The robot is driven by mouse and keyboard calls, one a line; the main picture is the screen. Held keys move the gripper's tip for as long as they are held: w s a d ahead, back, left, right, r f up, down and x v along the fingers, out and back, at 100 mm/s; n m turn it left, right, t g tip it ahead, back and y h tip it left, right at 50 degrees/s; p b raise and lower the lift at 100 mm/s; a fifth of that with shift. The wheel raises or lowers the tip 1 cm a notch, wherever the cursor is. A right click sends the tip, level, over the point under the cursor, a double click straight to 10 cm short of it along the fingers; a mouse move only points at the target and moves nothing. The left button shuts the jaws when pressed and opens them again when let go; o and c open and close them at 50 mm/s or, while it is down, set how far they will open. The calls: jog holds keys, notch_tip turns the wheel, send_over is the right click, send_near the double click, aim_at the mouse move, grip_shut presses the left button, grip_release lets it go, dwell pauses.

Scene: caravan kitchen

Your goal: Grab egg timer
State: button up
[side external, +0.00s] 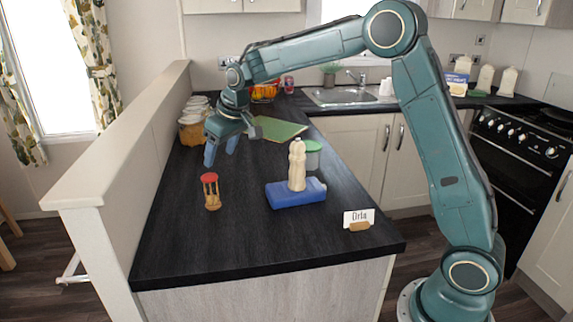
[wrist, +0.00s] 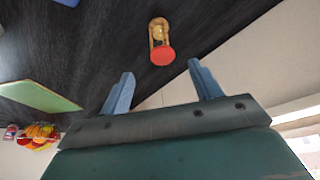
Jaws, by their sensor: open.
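The egg timer (side external: 211,191) is a small hourglass with a red top and a wooden frame. It stands upright on the dark countertop (side external: 250,245), left of the middle. It also shows in the wrist view (wrist: 160,42), beyond the fingertips and roughly centred between them. My gripper (side external: 221,160) is open and empty above the counter, behind the egg timer and apart from it. Its two blue fingers (wrist: 158,82) show in the wrist view with nothing between them.
A cream bottle (side external: 297,165) stands by a blue block (side external: 283,195) right of the timer. A green board (side external: 278,130), jars (side external: 192,130) and a fruit bowl (side external: 264,92) are farther back. A name card (side external: 358,217) stands near the right edge. A low wall (side external: 130,165) borders the left.

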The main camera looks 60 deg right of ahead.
aim_at(214, 178)
jog(key=shift+x, duration=4.25)
jog(key=shift+x, duration=2.6)
jog(key=shift+s, duration=0.1)
jog(key=c, duration=1.1)
jog(key=shift+o, duration=0.2)
jog(key=shift+r, duration=0.15)
notch_tip(214, 178, up, 20)
